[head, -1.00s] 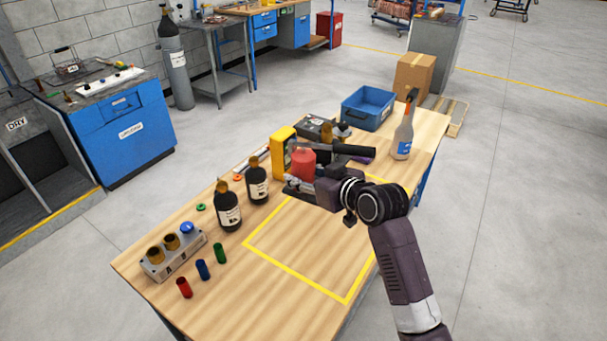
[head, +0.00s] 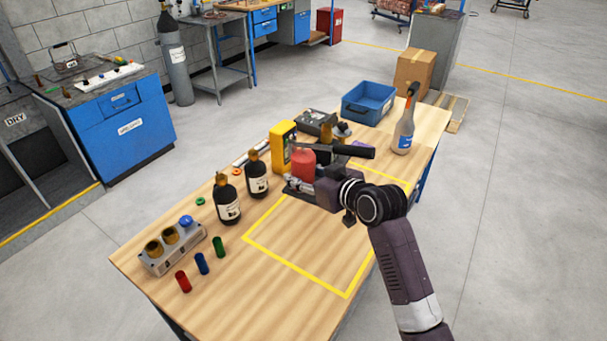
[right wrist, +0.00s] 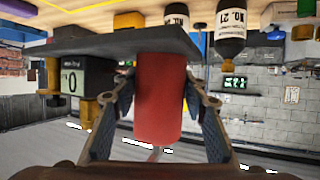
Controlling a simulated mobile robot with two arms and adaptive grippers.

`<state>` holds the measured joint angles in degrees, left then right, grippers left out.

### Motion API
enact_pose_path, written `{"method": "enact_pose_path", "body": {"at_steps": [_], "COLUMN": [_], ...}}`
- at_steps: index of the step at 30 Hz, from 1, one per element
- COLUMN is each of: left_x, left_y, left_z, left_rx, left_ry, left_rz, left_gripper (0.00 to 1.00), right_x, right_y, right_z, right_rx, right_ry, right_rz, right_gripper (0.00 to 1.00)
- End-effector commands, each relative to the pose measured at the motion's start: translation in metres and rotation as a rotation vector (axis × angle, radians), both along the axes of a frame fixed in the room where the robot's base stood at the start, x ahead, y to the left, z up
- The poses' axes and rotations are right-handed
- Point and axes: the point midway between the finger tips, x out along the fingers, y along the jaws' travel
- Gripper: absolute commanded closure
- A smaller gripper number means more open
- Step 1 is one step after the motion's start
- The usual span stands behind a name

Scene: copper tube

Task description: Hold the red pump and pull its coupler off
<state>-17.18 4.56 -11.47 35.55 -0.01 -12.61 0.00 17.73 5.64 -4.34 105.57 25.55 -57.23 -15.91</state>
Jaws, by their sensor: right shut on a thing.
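The red pump (head: 302,166) stands near the back of the table, next to the yellow box. In the right wrist view, which is upside down, its red body (right wrist: 158,98) is between my right gripper's fingers, against a dark plate (right wrist: 120,43). My right gripper (head: 303,184) is shut on this red body from the right. In the right wrist view its fingers (right wrist: 160,115) lie along both sides of it. A black bar-like handle (head: 348,152) shows beside the pump. I cannot make out the coupler clearly. My left gripper is not in view.
A yellow box (head: 283,146) stands close behind the pump. Two dark bottles (head: 227,202) stand to its left. The yellow-outlined area (head: 310,250) in front is clear.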

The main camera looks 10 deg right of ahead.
Motion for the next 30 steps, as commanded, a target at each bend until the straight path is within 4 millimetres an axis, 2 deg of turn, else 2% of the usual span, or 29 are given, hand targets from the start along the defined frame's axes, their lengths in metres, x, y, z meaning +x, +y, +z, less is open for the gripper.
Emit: {"method": "enact_pose_path", "body": {"at_steps": [1,30], "left_x": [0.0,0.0], "left_y": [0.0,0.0], "left_z": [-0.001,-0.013], "left_rx": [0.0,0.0], "left_ry": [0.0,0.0], "left_rz": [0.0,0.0], "left_gripper": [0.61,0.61], "right_x": [0.002,0.002], "right_y": [0.0,0.0], "right_z": [0.009,-0.013], "right_rx": [0.001,0.001], "right_ry": [-0.025,-0.026], "right_rz": [-0.001,-0.001], "right_gripper": [1.0,1.0]}}
